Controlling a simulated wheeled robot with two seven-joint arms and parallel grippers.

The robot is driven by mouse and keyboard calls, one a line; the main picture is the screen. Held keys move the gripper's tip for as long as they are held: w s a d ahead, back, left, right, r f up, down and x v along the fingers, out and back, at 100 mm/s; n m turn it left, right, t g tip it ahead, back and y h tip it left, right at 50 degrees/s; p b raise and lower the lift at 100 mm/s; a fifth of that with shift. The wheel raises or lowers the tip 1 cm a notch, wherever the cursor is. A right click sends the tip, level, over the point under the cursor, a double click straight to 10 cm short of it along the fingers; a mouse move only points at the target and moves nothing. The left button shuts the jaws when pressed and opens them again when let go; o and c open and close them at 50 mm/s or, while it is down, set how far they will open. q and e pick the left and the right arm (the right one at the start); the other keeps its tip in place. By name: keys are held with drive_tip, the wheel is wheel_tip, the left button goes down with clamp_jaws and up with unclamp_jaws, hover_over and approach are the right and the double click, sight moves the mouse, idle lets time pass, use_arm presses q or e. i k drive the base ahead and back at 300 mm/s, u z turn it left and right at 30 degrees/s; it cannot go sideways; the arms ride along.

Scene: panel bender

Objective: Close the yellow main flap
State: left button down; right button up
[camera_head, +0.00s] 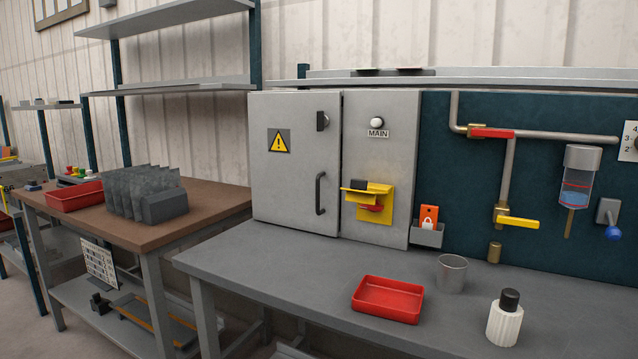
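The yellow main flap (362,196) is on the grey cabinet panel under the MAIN label (378,134). It sticks out from the panel, roughly level, above a yellow plate (376,216). A red part (371,208) shows between the flap and the plate. A small dark block shows at the flap's upper edge; I cannot tell what it is. A white round knob or lamp (377,123) sits above the label. Neither of my grippers shows in the head view.
The grey bench (270,262) in front of the panel carries a red tray (388,299), a grey cup (452,273) and a white bottle (505,321). A cabinet door (295,165) with a handle is shut at left. Pipes with red and yellow levers are at right.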

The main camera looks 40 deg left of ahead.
sight(358, 191)
drive_tip(key=u, duration=0.95)
drive_tip(key=i, duration=0.4)
